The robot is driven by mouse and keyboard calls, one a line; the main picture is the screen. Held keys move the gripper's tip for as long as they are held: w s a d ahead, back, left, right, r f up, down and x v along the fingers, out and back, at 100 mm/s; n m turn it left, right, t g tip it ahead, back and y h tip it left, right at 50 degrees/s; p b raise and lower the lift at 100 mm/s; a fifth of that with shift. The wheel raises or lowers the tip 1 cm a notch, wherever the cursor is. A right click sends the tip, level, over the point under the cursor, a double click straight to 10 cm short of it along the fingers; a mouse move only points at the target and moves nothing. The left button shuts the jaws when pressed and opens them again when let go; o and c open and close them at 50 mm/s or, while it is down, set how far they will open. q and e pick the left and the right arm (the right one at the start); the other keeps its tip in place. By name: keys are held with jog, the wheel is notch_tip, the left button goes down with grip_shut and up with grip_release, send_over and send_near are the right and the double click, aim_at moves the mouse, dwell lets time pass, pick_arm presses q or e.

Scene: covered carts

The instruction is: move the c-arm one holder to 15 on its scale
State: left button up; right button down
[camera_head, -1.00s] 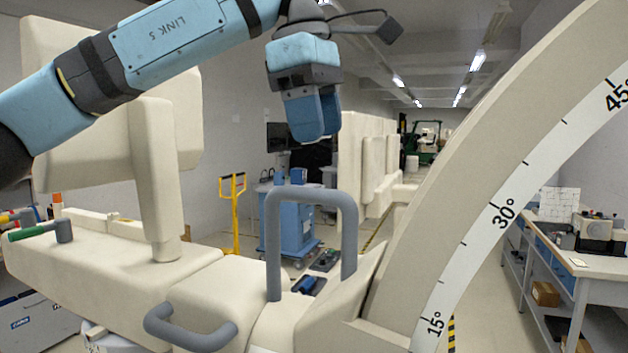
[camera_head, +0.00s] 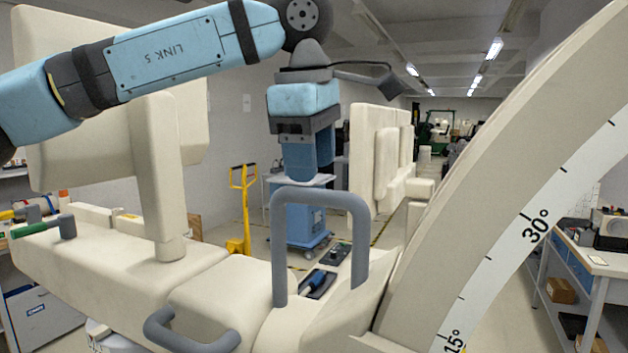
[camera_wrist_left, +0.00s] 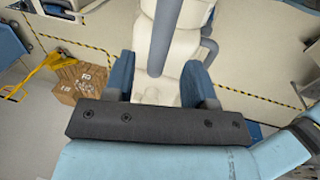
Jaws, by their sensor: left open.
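The c-arm one holder (camera_head: 340,310) is a cream block at the lower middle in the head view, at the foot of a large cream arc (camera_head: 470,215). The arc's white scale (camera_head: 500,258) shows 30° and, at the bottom edge, 15°; I see no pointer. A grey U-shaped handle (camera_head: 320,199) stands upright on the holder. My left gripper (camera_head: 309,174) points down, open and empty, just above the handle's top bar. In the left wrist view, a grey bar (camera_wrist_left: 163,40) runs between the spread fingers. My right gripper is not in view.
A second grey handle (camera_head: 192,336) sticks out low on the cream body. A cream column (camera_head: 153,175) rises at left. Behind stand a blue cart (camera_head: 303,222) and a yellow pallet jack (camera_head: 240,210). A workbench (camera_head: 590,270) is at right.

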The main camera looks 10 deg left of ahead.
aim_at(313, 189)
pick_arm(q)
jog(key=shift+w+f, duration=0.2)
jog(key=shift+f, duration=0.85)
jog(key=shift+w+f, duration=0.2)
jog(key=shift+f, duration=0.8)
jog(key=shift+d, duration=0.1)
jog(key=shift+c, duration=0.5)
